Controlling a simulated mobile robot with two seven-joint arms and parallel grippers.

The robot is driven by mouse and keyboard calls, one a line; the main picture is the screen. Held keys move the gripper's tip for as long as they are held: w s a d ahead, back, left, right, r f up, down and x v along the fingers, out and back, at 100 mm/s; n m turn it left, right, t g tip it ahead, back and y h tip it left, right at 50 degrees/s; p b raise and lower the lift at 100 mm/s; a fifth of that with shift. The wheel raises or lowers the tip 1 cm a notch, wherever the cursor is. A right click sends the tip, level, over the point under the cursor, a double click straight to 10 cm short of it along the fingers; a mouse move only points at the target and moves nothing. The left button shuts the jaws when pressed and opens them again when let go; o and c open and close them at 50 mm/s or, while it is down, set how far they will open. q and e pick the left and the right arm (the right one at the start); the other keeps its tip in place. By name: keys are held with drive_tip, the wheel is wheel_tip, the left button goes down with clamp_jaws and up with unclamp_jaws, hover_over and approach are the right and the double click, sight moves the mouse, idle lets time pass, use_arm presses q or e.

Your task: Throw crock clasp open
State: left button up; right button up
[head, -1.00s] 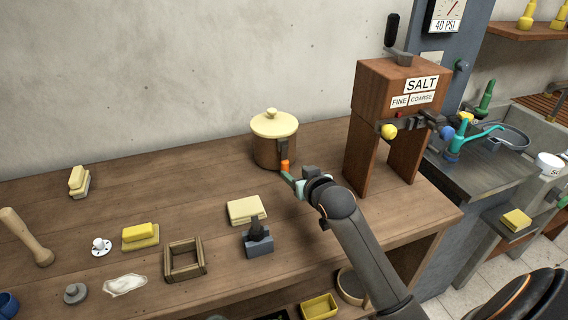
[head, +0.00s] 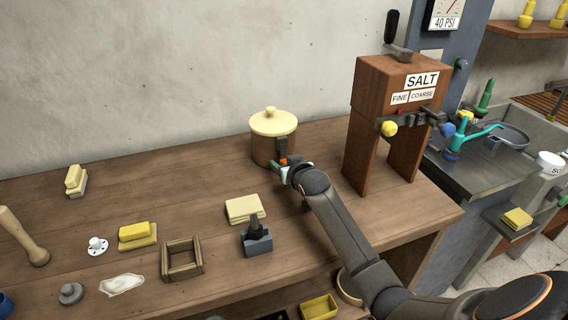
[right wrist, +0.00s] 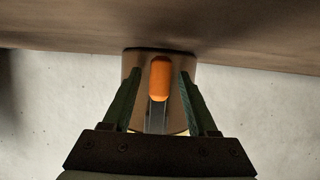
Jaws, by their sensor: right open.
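The crock (head: 266,149) is brown with a cream lid (head: 273,122) and stands upright on the bench, lid on. Its dark clasp (head: 282,147) runs down the front right side and ends in an orange tip (head: 283,162). My right gripper (head: 284,170) is at the clasp's lower end. In the right wrist view my right gripper (right wrist: 160,105) is open, with its green fingers on either side of the orange tip (right wrist: 160,78) and the grey clasp lever; I see gaps on both sides. My left gripper is not in view.
The wooden salt dispenser (head: 378,95) stands right of the crock. A cream block (head: 244,208), a dark grey tool (head: 257,240) and a wooden frame (head: 182,259) lie in front on the bench (head: 150,197). The bench left of the crock is mostly clear.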

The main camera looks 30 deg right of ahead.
clamp_jaws()
idle(0.3)
idle(1.1)
